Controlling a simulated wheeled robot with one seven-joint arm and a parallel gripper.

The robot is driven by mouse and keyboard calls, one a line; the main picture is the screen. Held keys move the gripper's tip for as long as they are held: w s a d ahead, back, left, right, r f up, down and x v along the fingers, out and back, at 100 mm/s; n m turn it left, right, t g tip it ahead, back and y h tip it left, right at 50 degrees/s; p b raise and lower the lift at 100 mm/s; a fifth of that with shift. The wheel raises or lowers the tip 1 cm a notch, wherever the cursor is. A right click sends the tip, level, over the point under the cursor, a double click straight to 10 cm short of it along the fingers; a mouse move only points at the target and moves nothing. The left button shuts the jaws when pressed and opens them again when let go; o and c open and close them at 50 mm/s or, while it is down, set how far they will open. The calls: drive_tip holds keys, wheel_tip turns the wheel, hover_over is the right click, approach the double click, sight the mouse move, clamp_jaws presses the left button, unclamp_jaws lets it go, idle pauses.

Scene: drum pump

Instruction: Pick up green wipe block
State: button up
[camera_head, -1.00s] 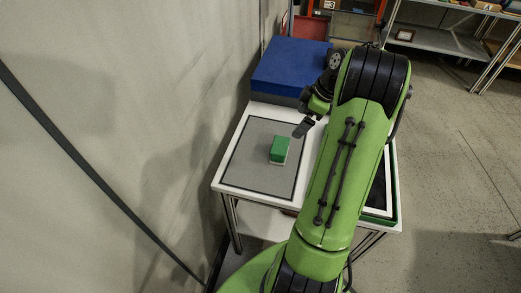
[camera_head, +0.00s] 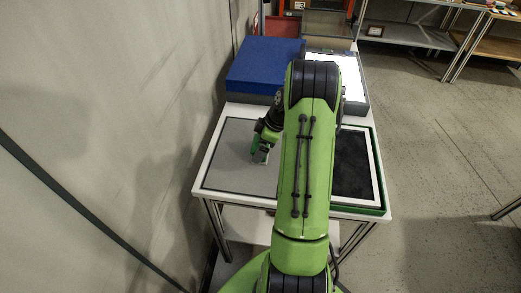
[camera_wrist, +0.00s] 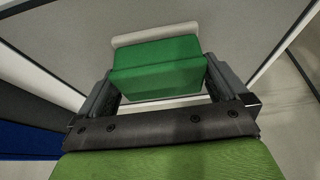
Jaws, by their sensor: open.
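The green wipe block (camera_wrist: 158,64) has a pale grey-white base and shows large in the wrist view, between the two fingers of my gripper (camera_wrist: 162,88). The fingers are open, one on each side of the block; whether either touches it I cannot tell. In the head view my gripper (camera_head: 262,154) points down over the grey mat (camera_head: 232,167), and little of the block shows beside it.
The white table (camera_head: 197,188) carries the mat on its left and a black panel (camera_head: 353,165) in a white and green frame on its right. A blue box (camera_head: 265,63) and a bright white-topped box (camera_head: 335,68) stand behind. A wall is close on the left.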

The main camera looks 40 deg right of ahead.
drive_tip(key=shift+r, duration=0.1)
drive_tip(key=c, duration=0.8)
wheel_tip(320, 180, up, 10)
drive_tip(key=shift+p, duration=1.15)
